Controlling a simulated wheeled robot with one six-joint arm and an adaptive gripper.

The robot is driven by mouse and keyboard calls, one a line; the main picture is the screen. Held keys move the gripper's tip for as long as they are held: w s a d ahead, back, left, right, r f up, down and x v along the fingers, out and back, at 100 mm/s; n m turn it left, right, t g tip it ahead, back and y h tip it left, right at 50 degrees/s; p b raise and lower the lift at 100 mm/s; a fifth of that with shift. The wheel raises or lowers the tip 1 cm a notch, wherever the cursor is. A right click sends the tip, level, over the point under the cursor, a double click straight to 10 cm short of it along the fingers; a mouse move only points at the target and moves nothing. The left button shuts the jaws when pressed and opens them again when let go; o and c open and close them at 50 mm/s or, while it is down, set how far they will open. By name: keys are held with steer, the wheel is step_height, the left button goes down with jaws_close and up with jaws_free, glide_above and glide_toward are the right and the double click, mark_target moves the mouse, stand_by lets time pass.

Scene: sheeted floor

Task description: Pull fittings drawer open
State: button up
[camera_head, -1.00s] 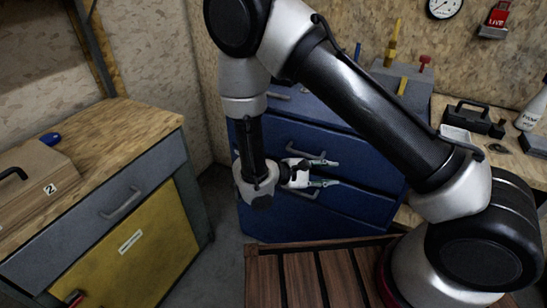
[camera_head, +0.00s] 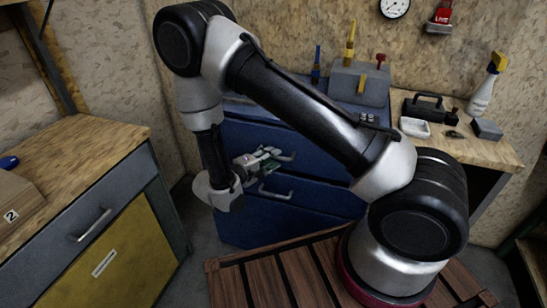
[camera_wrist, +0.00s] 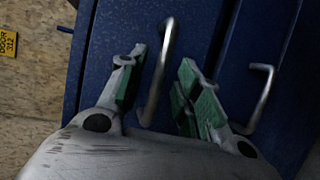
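The blue drawer cabinet (camera_head: 315,215) stands against the back wall, with metal bar handles on its drawer fronts. No label naming the fittings drawer is readable. My gripper (camera_head: 268,162) is in front of the cabinet, at the upper of the handles beside it. In the wrist view my gripper (camera_wrist: 160,88) is open, its green-padded fingers on either side of one handle (camera_wrist: 158,75). The bar stands between the pads with gaps on both sides. A second handle (camera_wrist: 263,98) lies to the right, outside the fingers. The drawers look shut.
A wood-topped bench (camera_head: 75,155) with a grey drawer and yellow door stands at the left. A slatted wooden platform (camera_head: 290,280) is below my arm. A grey block with tools (camera_head: 360,83) is on the cabinet. A spray bottle (camera_head: 485,88) stands on the right bench.

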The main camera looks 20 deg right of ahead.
steer(key=shift+x, duration=0.9)
jaws_close()
